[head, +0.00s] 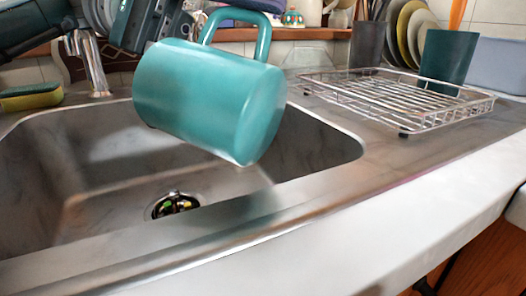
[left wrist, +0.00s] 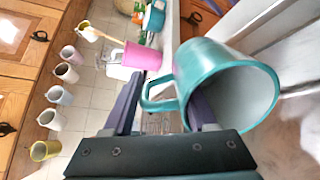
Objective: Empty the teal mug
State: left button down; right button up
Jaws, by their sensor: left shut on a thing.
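The teal mug (head: 205,98) is tipped on its side above the sink (head: 95,195) in the head view, with its base toward the lower right and its handle up. Its mouth is turned away there. In the left wrist view the teal mug (left wrist: 205,75) shows its mouth, and the pale inside that I can see looks empty. My left gripper (head: 172,28) is at the mug's upper left, shut on it. In the left wrist view the left gripper (left wrist: 165,95) has one finger inside the mouth and one outside, by the handle. My right gripper is not in view.
A drain (head: 174,205) with small coloured bits in it lies in the sink floor. A tap (head: 90,62) and a sponge (head: 32,96) are at the left. The front counter (head: 400,225) is clear.

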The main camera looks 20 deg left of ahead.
pick_arm(q)
jog(key=shift+a+f, duration=0.1)
jog(key=shift+f, duration=0.05)
jog(key=shift+a+r+h, duration=0.1)
jog(key=shift+r+h, duration=0.2)
jog(key=shift+r, duration=0.2)
jog(key=shift+h, duration=0.7)
jog(key=shift+a+r+b, duration=0.2)
jog(key=shift+r+b, duration=0.1)
jog(key=shift+r, duration=0.5)
jog(key=shift+a+r+b, duration=0.2)
jog(key=shift+r+b, duration=0.1)
jog(key=shift+r, duration=0.45)
jog(key=shift+a+r+b, duration=0.2)
jog(key=shift+r+b, duration=0.1)
jog(key=shift+r, duration=0.5)
jog(key=shift+w+a+r+h+b, duration=0.1)
jog(key=shift+a+r+h+b, duration=0.25)
jog(key=shift+r, duration=0.35)
jog(key=shift+s+a+r+h+b, duration=0.1)
jog(key=shift+a+r+h+b, duration=0.1)
jog(key=shift+r+h+b, duration=0.4)
jog(key=shift+w+a+r+h+b, duration=0.15)
jog(key=shift+a+r+b, duration=0.1)
jog(key=shift+r, duration=0.6)
jog(key=r, duration=0.1)
jog(key=a+r+h+b, duration=0.1)
jog(key=shift+a+r, duration=0.1)
jog(key=shift+r, duration=0.25)
